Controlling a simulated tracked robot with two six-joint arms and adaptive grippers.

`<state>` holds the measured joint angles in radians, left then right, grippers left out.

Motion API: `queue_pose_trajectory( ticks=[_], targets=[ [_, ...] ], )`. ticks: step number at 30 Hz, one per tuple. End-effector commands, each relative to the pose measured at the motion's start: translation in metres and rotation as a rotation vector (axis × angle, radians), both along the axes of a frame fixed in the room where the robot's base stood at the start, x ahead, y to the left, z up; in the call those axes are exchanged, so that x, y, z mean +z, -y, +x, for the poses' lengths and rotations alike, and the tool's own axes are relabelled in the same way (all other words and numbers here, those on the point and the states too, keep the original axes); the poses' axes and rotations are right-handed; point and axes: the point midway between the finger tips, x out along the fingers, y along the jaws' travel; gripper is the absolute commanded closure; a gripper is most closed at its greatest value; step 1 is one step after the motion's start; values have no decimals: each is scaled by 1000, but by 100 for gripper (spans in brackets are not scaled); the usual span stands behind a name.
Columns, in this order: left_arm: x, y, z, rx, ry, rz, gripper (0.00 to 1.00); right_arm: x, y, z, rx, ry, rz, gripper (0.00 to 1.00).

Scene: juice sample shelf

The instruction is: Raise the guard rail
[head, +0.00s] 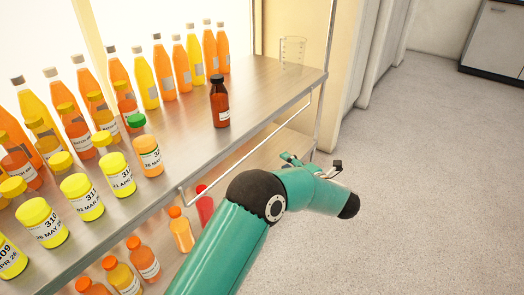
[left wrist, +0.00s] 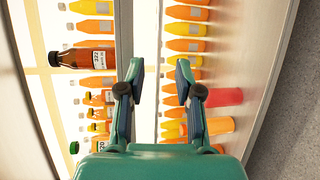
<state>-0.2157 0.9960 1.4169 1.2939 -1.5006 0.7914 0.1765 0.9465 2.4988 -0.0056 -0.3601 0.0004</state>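The guard rail (head: 250,138) is a thin metal bar along the front of the upper shelf (head: 190,120). It sits low, just below and in front of the shelf's front edge. In the left wrist view the rail (left wrist: 157,45) is a thin pale line running between my two fingers. My left gripper (head: 310,163) is in front of the rail's far half, its fingers partly hidden by my arm. The left wrist view shows this gripper (left wrist: 157,78) open, with fingers on either side of the rail; whether they touch it I cannot tell. My right gripper is not in view.
A brown bottle (head: 220,102) stands near the shelf's front edge, and a clear beaker (head: 292,50) at its far end. Several juice bottles and yellow-capped jars (head: 80,197) fill the left. More bottles (head: 181,230) stand on the lower shelf. The floor (head: 430,150) to the right is free.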

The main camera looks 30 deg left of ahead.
Motion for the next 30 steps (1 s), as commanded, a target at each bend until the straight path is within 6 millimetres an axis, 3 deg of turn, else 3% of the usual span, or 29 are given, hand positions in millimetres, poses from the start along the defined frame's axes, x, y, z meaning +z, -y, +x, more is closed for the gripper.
queue_pose_trajectory(
  ticks=[18,24,30],
  targets=[
    [-25,-109,54,1,-3,2,66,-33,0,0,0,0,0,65],
    [-29,-131,66,-1,-3,2,66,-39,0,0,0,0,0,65],
    [-29,-138,70,-3,-4,1,66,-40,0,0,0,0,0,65]
  ],
)
